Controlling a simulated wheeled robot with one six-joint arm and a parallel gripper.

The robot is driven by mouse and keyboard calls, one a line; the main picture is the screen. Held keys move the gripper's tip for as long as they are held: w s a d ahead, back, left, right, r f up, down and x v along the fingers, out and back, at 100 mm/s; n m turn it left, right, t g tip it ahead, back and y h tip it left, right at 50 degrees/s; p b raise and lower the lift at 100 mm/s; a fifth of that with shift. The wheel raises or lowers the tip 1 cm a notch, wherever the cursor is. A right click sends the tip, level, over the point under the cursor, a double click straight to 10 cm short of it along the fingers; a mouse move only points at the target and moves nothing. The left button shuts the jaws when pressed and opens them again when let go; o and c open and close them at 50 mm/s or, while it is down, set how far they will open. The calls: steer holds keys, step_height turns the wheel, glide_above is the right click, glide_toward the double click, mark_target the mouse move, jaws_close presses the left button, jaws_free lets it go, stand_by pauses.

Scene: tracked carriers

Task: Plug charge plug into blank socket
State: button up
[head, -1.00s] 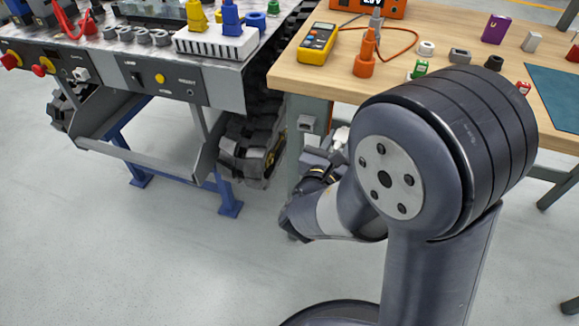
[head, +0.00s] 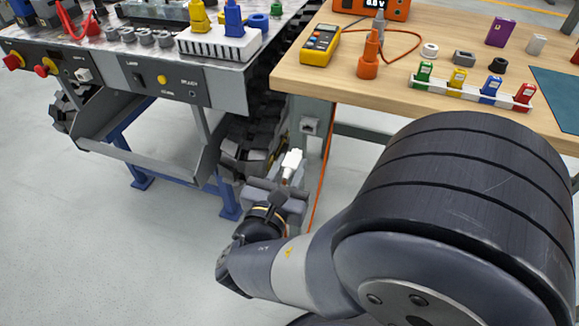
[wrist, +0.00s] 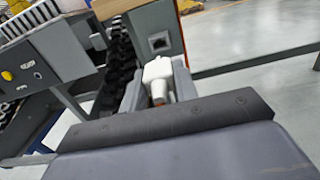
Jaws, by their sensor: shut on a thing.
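A white charge plug (head: 291,163) sits in my gripper (head: 280,188), its end sticking out past the fingers. In the wrist view the plug (wrist: 158,70) lies between both fingers, and my gripper (wrist: 160,86) is shut on it. A grey socket box (head: 309,127) with a dark opening is on the bench leg, above and to the right of the plug, with a gap between them. The socket (wrist: 159,43) shows just beyond the plug in the wrist view. I see no label on it. The cable end of the plug is mostly hidden.
The tracked carrier (head: 178,82) stands at left, its dark track (head: 255,140) close to my gripper. An orange cable (head: 321,185) hangs below the bench.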

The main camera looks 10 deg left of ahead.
steer(key=shift+w+d, duration=0.2)
steer(key=shift+w, duration=2.65)
steer(key=shift+w+d, duration=0.1)
steer(key=shift+w, duration=1.25)
stand_by(0.4)
steer(key=o, duration=1.1)
steer(key=shift+c, duration=0.2)
steer(key=s+p, duration=0.1)
steer(key=s, duration=0.6)
steer(key=s+p, duration=0.1)
steer(key=s, duration=0.2)
steer(key=shift+s+a+p, duration=0.35)
steer(key=shift+s+a, duration=0.05)
steer(key=shift+w, duration=0.1)
